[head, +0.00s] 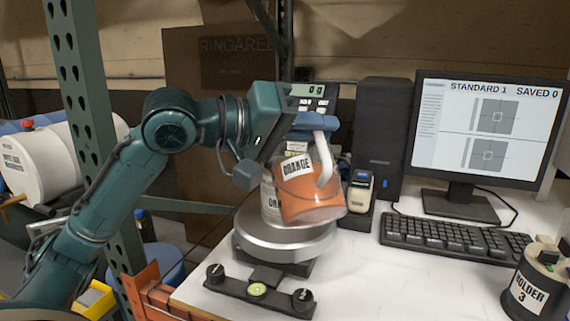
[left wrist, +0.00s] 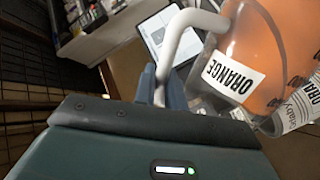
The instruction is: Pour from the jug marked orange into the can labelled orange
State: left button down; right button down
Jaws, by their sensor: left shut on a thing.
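The jug marked orange (head: 312,200) is clear, holds orange liquid and has a white handle. My left gripper (head: 308,124) is shut on its handle, which also shows at the jaws in the left wrist view (left wrist: 168,92). The jug (left wrist: 255,45) is tilted in the head view, held over the scale. A white-labelled can (head: 268,200) stands on the scale's round plate, mostly hidden behind the jug; only part of its label shows. Part of the can also shows in the left wrist view (left wrist: 298,112). I cannot see any stream of liquid. My right gripper is not in view.
The scale (head: 285,240) stands at the white bench's left end, its display (head: 312,91) behind. A small handheld device (head: 360,190), a keyboard (head: 455,243) and a monitor (head: 488,125) are to the right. Holder 3 (head: 535,290) stands at the front right. A green post (head: 82,90) rises left.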

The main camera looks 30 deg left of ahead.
pick_arm(q)
jog(key=shift+w+a+r+n+p, duration=0.25)
jog(key=shift+a+r+n+p, duration=0.1)
jog(key=shift+r, duration=0.2)
jog(key=shift+w+a+r+n+p, duration=0.2)
jog(key=shift+r+n+p, duration=0.15)
jog(key=shift+r, duration=0.2)
dwell(4.1)
